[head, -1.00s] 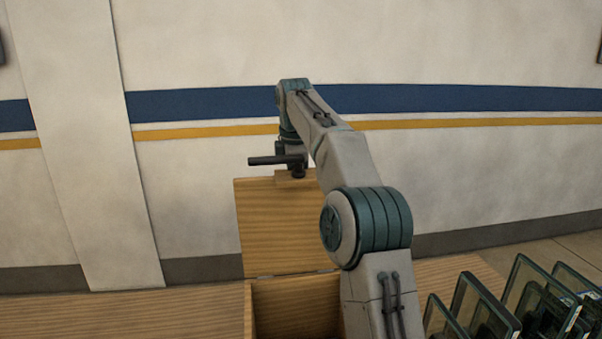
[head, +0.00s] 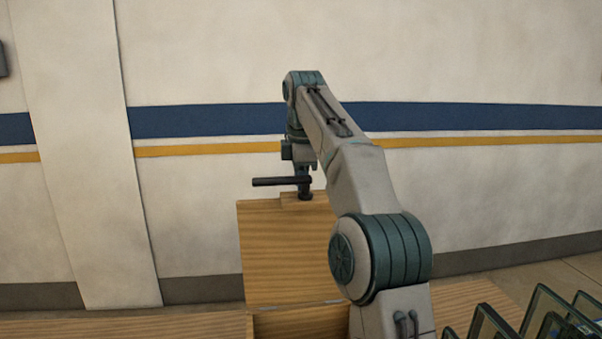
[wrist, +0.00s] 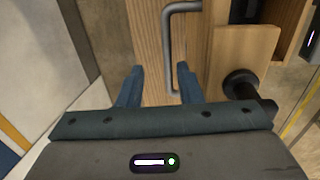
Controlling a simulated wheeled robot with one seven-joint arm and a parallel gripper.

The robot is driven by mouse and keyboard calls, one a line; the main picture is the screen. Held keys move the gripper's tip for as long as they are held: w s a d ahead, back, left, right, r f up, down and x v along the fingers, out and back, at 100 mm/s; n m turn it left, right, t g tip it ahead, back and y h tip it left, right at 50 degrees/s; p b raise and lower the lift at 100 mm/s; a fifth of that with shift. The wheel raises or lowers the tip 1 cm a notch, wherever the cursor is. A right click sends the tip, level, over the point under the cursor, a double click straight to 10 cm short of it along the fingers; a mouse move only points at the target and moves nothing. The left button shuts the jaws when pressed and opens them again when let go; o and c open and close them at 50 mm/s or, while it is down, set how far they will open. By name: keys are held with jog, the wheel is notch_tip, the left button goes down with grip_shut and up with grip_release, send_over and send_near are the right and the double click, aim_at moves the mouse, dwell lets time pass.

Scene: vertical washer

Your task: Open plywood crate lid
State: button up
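The plywood crate's lid (head: 285,250) stands upright in the head view, hinged at the back of the crate (head: 298,322). The crate's mouth is uncovered, though only a strip of it shows. My gripper (head: 303,192) is at the lid's top edge; its fingers cannot be made out there. In the wrist view my gripper (wrist: 160,82) has its two blue fingers apart, with wood behind the gap. A grey metal handle (wrist: 168,45) on the wooden panel (wrist: 150,45) reaches down beside the right finger. A dark bar (head: 280,182) juts left near the lid's top.
Several dark-framed glass panels (head: 545,310) stand at the lower right. The wooden surface (head: 120,325) left of the crate is bare. A wall (head: 210,220) with blue and yellow stripes rises behind the lid.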

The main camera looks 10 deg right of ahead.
jog(key=shift+v, duration=1.15)
jog(key=shift+w, duration=0.1)
jog(key=shift+c, duration=0.2)
